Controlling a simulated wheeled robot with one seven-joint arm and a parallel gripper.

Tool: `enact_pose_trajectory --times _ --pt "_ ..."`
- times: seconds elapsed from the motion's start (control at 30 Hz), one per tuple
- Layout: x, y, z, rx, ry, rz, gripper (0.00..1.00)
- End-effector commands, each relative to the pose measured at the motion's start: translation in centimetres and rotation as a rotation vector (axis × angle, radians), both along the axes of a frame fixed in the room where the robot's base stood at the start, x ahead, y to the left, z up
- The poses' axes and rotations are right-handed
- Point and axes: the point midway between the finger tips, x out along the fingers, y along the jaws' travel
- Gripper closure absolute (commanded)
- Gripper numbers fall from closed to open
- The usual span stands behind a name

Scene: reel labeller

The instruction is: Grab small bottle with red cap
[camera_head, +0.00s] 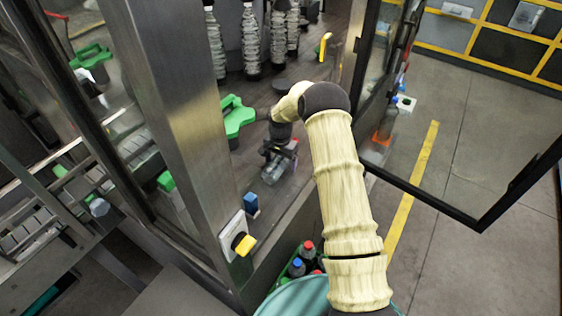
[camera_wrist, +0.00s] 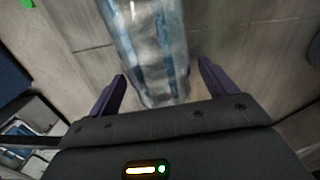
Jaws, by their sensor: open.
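My gripper (camera_head: 279,150) is at the end of my arm, low over the grey deck inside the machine. In the wrist view, my open gripper (camera_wrist: 162,72) has a clear bottle (camera_wrist: 148,40) with blue stripes between and beyond its two dark fingers. It shows no clear grip contact. The far end of this bottle is cut off and its cap does not show. In the head view a small clear bottle (camera_head: 271,172) lies just below the gripper, partly hidden by it. A red-capped bottle (camera_head: 308,246) stands in a crate at the bottom, mostly hidden.
A green star-shaped guide (camera_head: 236,117) is left of my gripper. A steel post (camera_head: 180,100) stands further left, with a yellow knob (camera_head: 243,244) on a box. A glass door (camera_head: 440,130) is open at right. Clear bottle-like columns (camera_head: 250,45) stand behind.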

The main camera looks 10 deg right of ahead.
Motion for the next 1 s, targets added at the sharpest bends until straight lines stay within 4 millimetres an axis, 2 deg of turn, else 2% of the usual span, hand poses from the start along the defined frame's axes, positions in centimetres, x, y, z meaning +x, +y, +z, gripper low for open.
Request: enact_pose_trajectory --times 0.27,0.5,0.6,0.87,1.0 --pt "0.0 0.1 0.0 0.000 0.000 0.002 0.17" --pt "0.0 -0.2 0.0 0.000 0.000 -0.002 0.65" --pt "0.1 -0.2 0.1 -0.001 -0.002 -0.003 0.81" --pt "0.1 -0.2 0.2 -0.001 -0.002 -0.003 0.82" --pt "0.1 -0.2 1.0 -0.001 -0.004 -0.001 0.82"
